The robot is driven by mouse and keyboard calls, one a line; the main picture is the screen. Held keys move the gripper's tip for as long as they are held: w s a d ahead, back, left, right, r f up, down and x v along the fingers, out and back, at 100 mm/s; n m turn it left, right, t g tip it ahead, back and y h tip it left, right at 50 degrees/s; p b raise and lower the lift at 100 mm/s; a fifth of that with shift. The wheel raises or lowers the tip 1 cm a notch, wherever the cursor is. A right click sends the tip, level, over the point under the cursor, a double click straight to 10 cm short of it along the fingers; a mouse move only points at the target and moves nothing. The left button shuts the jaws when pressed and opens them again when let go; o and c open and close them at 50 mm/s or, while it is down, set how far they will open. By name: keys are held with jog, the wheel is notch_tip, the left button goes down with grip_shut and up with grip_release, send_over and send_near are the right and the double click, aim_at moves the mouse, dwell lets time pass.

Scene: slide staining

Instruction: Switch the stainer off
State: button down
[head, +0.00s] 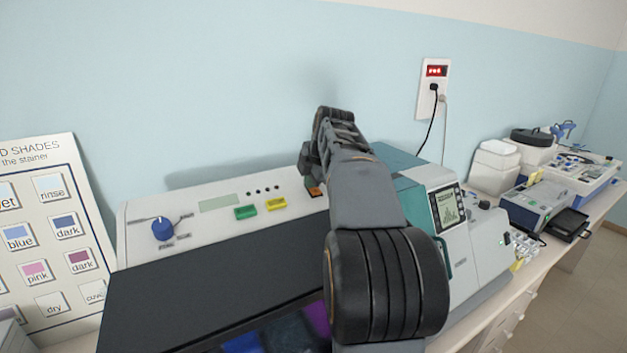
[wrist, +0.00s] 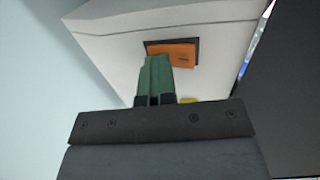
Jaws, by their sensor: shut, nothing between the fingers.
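The stainer (head: 130,235) is a long pale machine against the wall, with a control panel along its back. At the panel's right end sits an orange rocker switch (head: 315,191), partly hidden by my arm. In the wrist view the orange switch (wrist: 172,53) sits in a dark frame on the pale panel. My gripper's green fingers (wrist: 157,65) are shut and empty. Their tips appear at the near edge of the switch; I cannot tell whether they touch it.
The panel also has a blue knob (head: 162,228), a green button (head: 245,212) and a yellow button (head: 275,203). A dark lid (head: 190,275) covers the front. A teal and grey instrument (head: 470,250) stands close right.

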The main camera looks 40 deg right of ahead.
jog(key=shift+s+f, duration=0.2)
jog(key=shift+f, duration=0.2)
jog(key=shift+s+a+b, duration=0.1)
jog(key=shift+s+b, duration=0.45)
jog(key=shift+b, duration=0.05)
jog(key=d+p+v, duration=0.1)
jog(key=p+v, duration=0.1)
jog(key=v, duration=1.2)
jog(key=shift+a+r, duration=0.4)
jog(key=shift+a, duration=0.05)
